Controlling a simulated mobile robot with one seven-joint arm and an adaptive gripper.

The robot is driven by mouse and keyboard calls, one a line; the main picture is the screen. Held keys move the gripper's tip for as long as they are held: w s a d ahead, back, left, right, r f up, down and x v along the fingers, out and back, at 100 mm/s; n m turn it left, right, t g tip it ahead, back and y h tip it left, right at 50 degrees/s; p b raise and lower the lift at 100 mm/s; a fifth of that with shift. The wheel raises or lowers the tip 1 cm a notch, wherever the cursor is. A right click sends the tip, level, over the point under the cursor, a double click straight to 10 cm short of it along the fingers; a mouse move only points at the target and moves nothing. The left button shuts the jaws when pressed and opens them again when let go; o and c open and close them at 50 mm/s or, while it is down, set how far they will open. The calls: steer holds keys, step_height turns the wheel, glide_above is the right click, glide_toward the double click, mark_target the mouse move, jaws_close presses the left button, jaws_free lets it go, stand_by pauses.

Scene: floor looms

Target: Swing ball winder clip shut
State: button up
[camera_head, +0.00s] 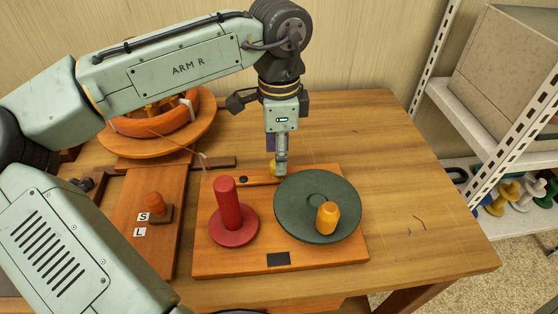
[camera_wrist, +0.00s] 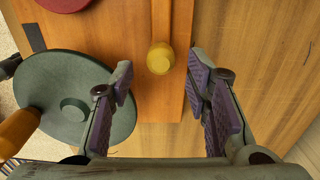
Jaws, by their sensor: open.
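The ball winder's wooden base (camera_head: 310,260) lies on the table. It carries a red spindle (camera_head: 229,203) on a red disc and a green disc (camera_head: 285,220) with a yellow-orange knob (camera_head: 327,218). The clip is a wooden bar (camera_head: 258,181) along the base's far edge, with a dark pivot at left and a yellow knob (camera_head: 273,168) at right. My gripper (camera_head: 281,166) is over this knob end. In the wrist view, the open fingers (camera_wrist: 161,78) stand either side of the yellow knob (camera_wrist: 160,58), apart from it. The green disc (camera_wrist: 85,105) is partly hidden by a finger.
Left stands a wooden board (camera_head: 150,225) with an orange knob (camera_head: 155,204) and S and L labels. Behind it is an orange ring (camera_head: 185,118) on a round wooden plate, with a thread toward the winder. A metal shelf (camera_head: 470,130) stands right. The table's right side is mostly clear.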

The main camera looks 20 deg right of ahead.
steer(key=shift+f, duration=1.8)
steer(key=shift+c, duration=0.6)
jaws_close()
